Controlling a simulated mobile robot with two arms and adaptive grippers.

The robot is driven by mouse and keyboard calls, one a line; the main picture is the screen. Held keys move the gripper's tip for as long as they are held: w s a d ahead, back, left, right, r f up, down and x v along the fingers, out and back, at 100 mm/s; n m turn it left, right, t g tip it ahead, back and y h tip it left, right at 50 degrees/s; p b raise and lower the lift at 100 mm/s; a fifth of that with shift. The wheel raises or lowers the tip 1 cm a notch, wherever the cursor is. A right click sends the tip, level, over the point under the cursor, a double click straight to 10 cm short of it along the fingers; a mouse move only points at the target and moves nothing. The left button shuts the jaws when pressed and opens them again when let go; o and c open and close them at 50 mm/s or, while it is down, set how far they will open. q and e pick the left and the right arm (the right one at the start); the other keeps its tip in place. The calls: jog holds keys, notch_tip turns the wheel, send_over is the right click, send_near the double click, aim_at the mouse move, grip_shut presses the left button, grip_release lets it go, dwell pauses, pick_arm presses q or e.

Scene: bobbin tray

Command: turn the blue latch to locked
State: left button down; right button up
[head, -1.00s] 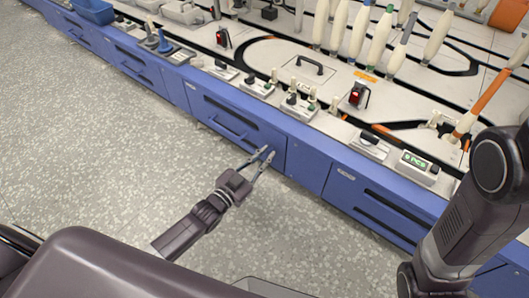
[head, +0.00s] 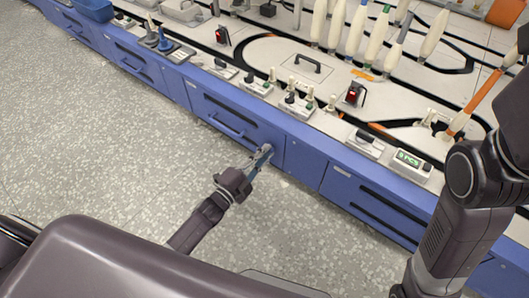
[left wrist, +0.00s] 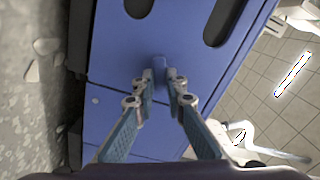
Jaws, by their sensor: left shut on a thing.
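The blue latch (left wrist: 160,64) is a small block on the blue cabinet front, in the middle of the left wrist view. My left gripper (left wrist: 160,88) is shut on it, with one fingertip on each side. In the head view my left gripper (head: 264,151) is at the cabinet front, near the right end of a drawer with a bar handle, and it hides the latch there. I cannot tell from these views whether the latch is turned to locked. My right gripper is out of view; only my right arm shows, at the right.
The long blue cabinet (head: 300,160) carries a pale worktop with bobbins (head: 357,30), small switch boxes and a counter display (head: 408,160). A handled drawer (head: 228,124) is left of my left gripper. The speckled floor (head: 110,150) in front is clear.

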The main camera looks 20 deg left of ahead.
pick_arm(q)
jog(key=m, duration=0.4)
jog(key=shift+f, duration=0.15)
jog(key=shift+m, duration=0.3)
dwell(0.3)
jog(key=c, duration=2)
grip_release()
jog(key=shift+o, duration=0.2)
jog(key=v, duration=1.2)
